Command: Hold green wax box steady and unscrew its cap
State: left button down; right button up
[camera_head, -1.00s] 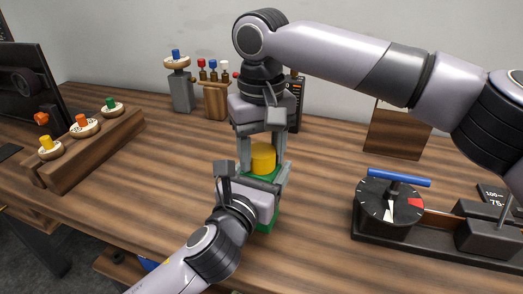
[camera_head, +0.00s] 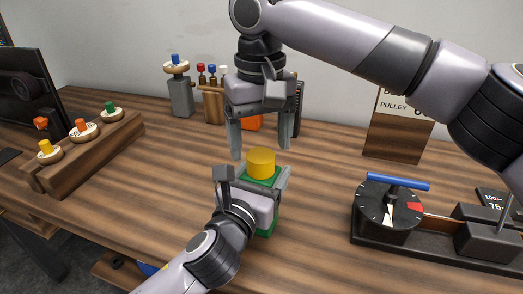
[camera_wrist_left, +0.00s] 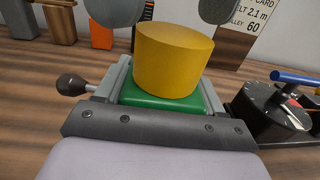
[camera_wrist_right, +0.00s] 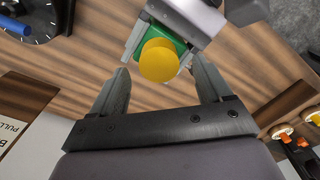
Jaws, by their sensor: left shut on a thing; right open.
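The green wax box (camera_head: 266,222) stands on the wooden table, with its round yellow cap (camera_head: 261,163) on top. My left gripper (camera_head: 256,185) is shut on the box from the near side; the left wrist view shows the green top (camera_wrist_left: 165,98) between its jaws. My right gripper (camera_head: 261,148) is open and empty, pointing down above and slightly behind the cap. In the right wrist view the cap (camera_wrist_right: 159,61) lies beyond the open fingertips, not between them. The lower box is partly hidden by my left gripper.
A black dial device with a blue handle (camera_head: 398,179) stands at the right. A wooden rack with coloured knobs (camera_head: 88,152) is at the left. Behind are a grey post (camera_head: 181,95), an orange object (camera_head: 250,122) and a card on a wooden stand (camera_head: 396,136). Table around the box is clear.

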aim_at(262, 155)
jog(key=shift+r, duration=0.45)
jog(key=shift+c, duration=0.5)
notch_tip(262, 155, up, 3)
jog(key=m, duration=0.3)
jog(key=shift+w+f, duration=0.1)
jog(key=shift+f, duration=3.8)
jog(key=c, duration=1.1)
jog(key=shift+d+n, duration=0.1)
jog(key=shift+n, duration=1.4)
